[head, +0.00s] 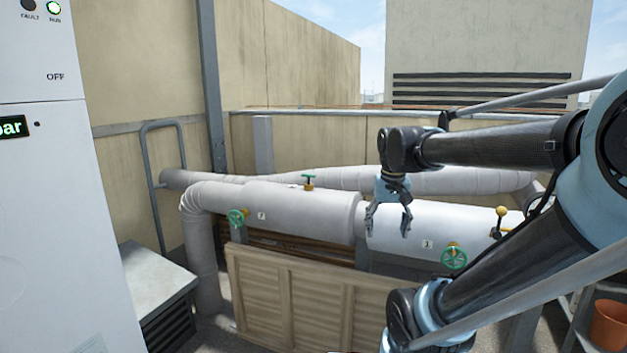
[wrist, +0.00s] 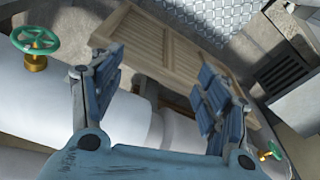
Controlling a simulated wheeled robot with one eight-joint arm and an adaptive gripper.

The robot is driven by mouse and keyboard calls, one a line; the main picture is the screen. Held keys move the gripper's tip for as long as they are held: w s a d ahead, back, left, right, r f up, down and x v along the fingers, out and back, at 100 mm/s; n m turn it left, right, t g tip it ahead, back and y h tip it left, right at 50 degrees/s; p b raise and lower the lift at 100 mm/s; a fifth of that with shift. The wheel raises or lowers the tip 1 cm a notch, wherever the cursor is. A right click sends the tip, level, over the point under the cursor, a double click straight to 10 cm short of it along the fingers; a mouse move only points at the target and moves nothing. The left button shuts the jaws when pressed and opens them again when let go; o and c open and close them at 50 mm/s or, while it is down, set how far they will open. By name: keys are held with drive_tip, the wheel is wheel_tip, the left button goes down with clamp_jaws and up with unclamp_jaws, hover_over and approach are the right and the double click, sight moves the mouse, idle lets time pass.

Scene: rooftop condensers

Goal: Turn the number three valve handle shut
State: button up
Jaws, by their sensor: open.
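A green handwheel (head: 454,257) on a brass stem sits on the front of the right white pipe section, beside a small plate (head: 427,244) that looks like a 3 but is too small to read surely. It seems to be the large green wheel at upper left in the wrist view (wrist: 37,40). A second green wheel (head: 238,217) is on the left section, its plate not clearly legible; it seems to show at lower right in the wrist view (wrist: 270,151). My gripper (head: 388,232) is open and empty, pointing down, left of and above the right wheel, touching neither wheel.
A wooden panel (head: 290,300) stands low in front. A white cabinet (head: 45,200) is at left, an orange pot (head: 609,325) at lower right.

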drive_tip(key=w+a+r, duration=0.6)
drive_tip(key=w, duration=0.5)
drive_tip(key=w+a+r+m+g, duration=0.1)
drive_tip(key=w+a+r, duration=0.5)
drive_tip(key=w, duration=0.6)
drive_tip(key=w+a+r, duration=0.5)
drive_tip(key=w+r, duration=0.2)
drive_tip(key=w, duration=0.4)
drive_tip(key=w+a, duration=0.8)
drive_tip(key=w, duration=0.1)
drive_tip(key=shift+m+g, duration=0.4)
drive_tip(key=f, duration=1.7)
drive_tip(key=shift+s+a+f, duration=0.15)
drive_tip(key=shift+a+f, duration=0.05)
drive_tip(key=shift+f, duration=0.1)
drive_tip(key=c, duration=0.9)
